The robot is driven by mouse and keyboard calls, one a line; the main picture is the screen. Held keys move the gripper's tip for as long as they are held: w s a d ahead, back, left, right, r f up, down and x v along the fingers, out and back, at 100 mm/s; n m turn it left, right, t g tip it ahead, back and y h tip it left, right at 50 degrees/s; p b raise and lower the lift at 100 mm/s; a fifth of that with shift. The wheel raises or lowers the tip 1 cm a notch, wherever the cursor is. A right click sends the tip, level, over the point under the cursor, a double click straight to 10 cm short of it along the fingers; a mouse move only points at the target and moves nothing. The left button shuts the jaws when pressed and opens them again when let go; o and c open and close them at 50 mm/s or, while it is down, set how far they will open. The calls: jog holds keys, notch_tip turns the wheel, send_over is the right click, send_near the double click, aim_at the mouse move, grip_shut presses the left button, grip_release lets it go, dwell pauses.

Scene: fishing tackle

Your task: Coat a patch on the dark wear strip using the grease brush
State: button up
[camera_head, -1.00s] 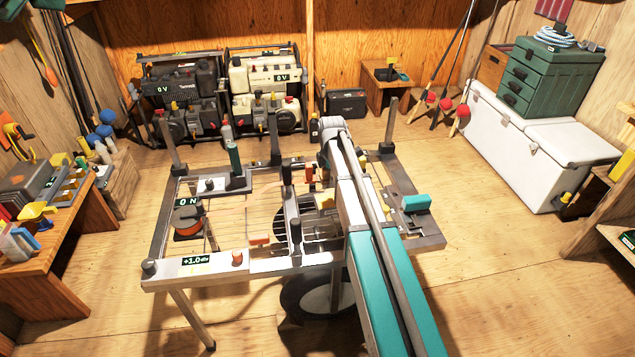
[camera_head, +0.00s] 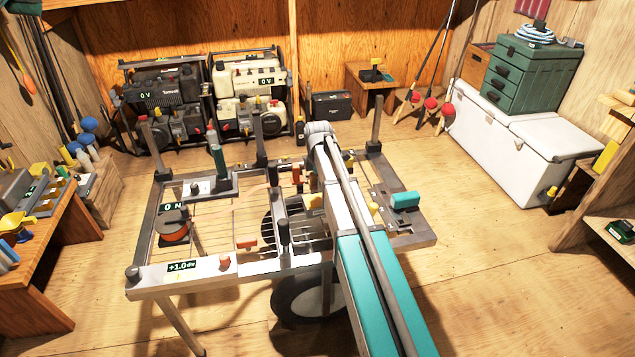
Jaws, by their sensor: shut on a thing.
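My arm reaches up over the work frame (camera_head: 150,280) from the bottom right, and its links block part of the frame. My gripper is hidden behind these links, so its jaws and anything in them do not show. I cannot pick out the grease brush. I cannot identify the dark wear strip for certain among the frame's dark bars and plates. A teal block (camera_head: 405,201) sits on the frame's right side.
Upright posts (camera_head: 374,130) stand on the frame. Power units (camera_head: 165,95) stand behind it, with a white chest (camera_head: 500,145) at right and a wooden bench (camera_head: 60,255) at left. Floor is open between the frame and the chest.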

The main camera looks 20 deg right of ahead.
jog(key=shift+f+b, duration=1.45)
jog(key=shift+f, duration=0.35)
jog(key=shift+f+b, duration=0.5)
jog(key=shift+b, duration=0.05)
dwell(1.6)
jog(key=shift+r, duration=0.1)
jog(key=shift+r+p, duration=3.4)
jog(key=shift+p, duration=0.15)
jog(key=shift+r, duration=0.1)
notch_tip(320, 180, up, 21)
jog(key=p, duration=2)
jog(key=shift+f+p, duration=0.2)
jog(key=shift+p, duration=0.2)
